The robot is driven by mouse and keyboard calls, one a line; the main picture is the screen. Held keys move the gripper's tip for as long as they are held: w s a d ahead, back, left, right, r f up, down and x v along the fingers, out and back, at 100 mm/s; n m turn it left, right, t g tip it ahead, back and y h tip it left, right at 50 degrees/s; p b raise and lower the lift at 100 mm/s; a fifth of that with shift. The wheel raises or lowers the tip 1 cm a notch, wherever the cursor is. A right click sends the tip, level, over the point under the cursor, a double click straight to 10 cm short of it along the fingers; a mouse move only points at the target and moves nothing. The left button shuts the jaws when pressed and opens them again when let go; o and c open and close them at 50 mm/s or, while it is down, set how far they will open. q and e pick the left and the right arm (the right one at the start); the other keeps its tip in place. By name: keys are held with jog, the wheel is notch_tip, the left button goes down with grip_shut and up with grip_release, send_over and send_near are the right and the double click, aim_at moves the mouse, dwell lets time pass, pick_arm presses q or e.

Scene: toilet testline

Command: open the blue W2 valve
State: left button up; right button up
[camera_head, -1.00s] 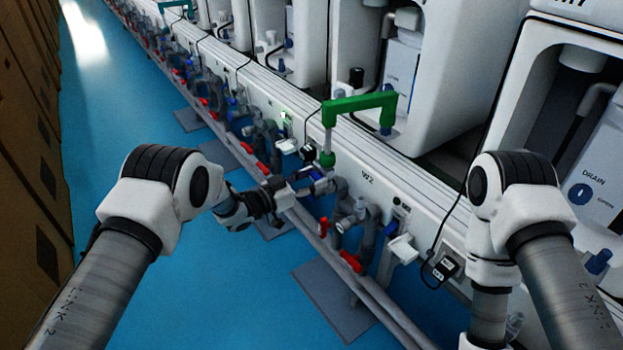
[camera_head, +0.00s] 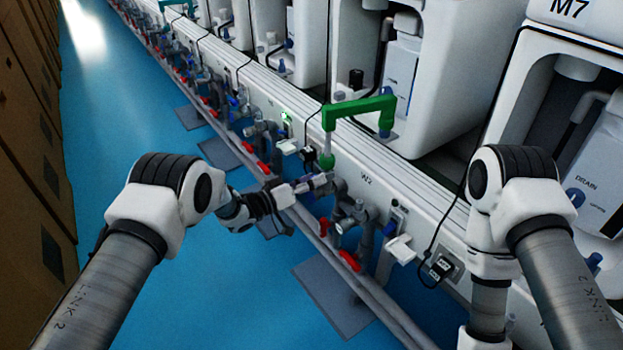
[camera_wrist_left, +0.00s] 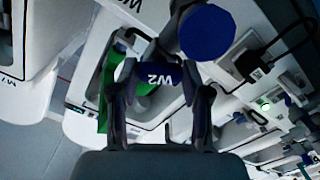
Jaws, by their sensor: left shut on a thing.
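The blue W2 valve handle (camera_wrist_left: 160,84) shows in the left wrist view, with its white W2 lettering upside down. My left gripper (camera_wrist_left: 160,103) has one finger on each side of the handle and is shut on it. In the head view my left gripper (camera_head: 300,187) reaches the pipes from the left, just below the green pipe. The handle is mostly hidden there by the gripper and pipes. My right arm (camera_head: 520,215) stands at the right; its gripper is out of view.
A green pipe (camera_head: 359,107) rises close above the valve. Grey pipes with several red handles (camera_head: 349,260) run along the white bench front. A round blue disc (camera_wrist_left: 207,32) sits close to the left fingers.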

pick_arm(q)
jog(key=shift+n, duration=0.3)
jog(key=o, duration=1.2)
jog(key=shift+f, duration=0.1)
jog(key=shift+c, duration=0.2)
jog(key=v, duration=1.2)
